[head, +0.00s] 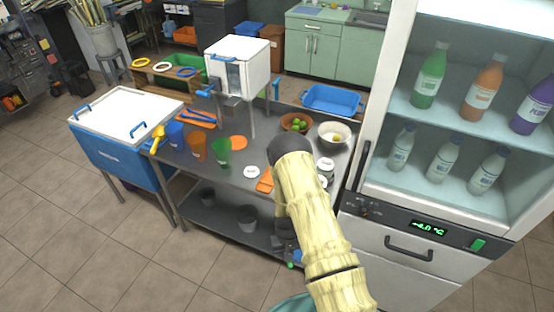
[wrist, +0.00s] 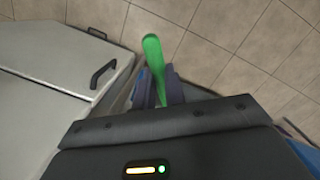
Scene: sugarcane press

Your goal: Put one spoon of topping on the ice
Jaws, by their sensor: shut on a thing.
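My gripper (wrist: 157,88) is shut on a long green thing with a rounded end (wrist: 153,55), which looks like a spoon; whether the end seen is its bowl or its handle I cannot tell. In the head view my gripper (head: 288,248) hangs low in front of the steel table, mostly behind my arm. Blue (head: 176,134), orange (head: 196,147) and green (head: 222,152) cups stand on the table, left of my arm. Their insides are too small to read, so I cannot tell where ice is. A jar (head: 325,168) stands right of my arm; its contents are unclear.
A white ice machine (head: 238,68) stands at the table's back. A blue cooler (head: 118,148) is at left. A glass-door fridge (head: 420,242) bounds the right. Floor in front is clear.

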